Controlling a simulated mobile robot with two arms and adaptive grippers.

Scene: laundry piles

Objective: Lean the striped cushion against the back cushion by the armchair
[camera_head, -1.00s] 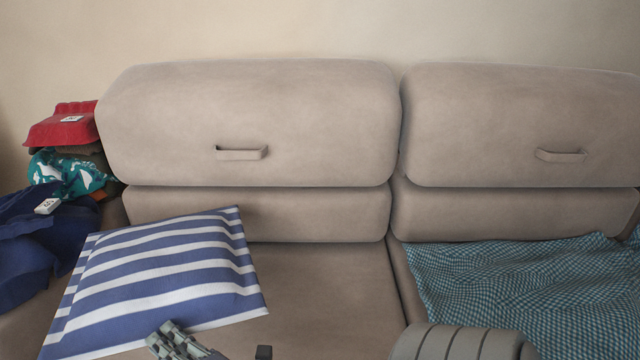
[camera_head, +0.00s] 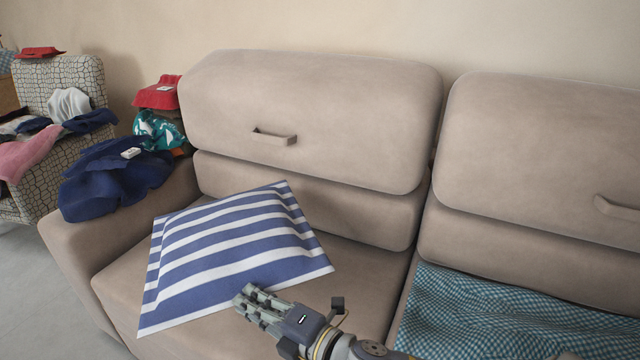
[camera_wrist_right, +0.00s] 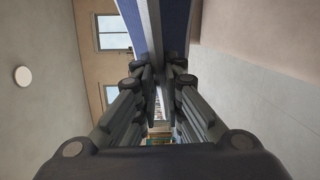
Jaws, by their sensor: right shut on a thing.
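The blue-and-white striped cushion (camera_head: 225,250) is on the left seat of the sofa, tilted, with its far right corner up near the back cushion. My right gripper (camera_head: 248,298) is shut on its near edge. In the right wrist view the fingers (camera_wrist_right: 158,80) close around a blue and white strip of the cushion (camera_wrist_right: 166,25). The left back cushion (camera_head: 310,115) stands upright behind it, above a lower back section. The patterned armchair (camera_head: 75,80) is at the far left, beyond the sofa arm. My left gripper is not in view.
Dark blue clothing (camera_head: 110,180) lies over the left sofa arm, with teal and red items (camera_head: 158,93) behind it. A teal checked cloth (camera_head: 500,315) covers the right seat. Clothes lie on the armchair. The seat right of the cushion is bare.

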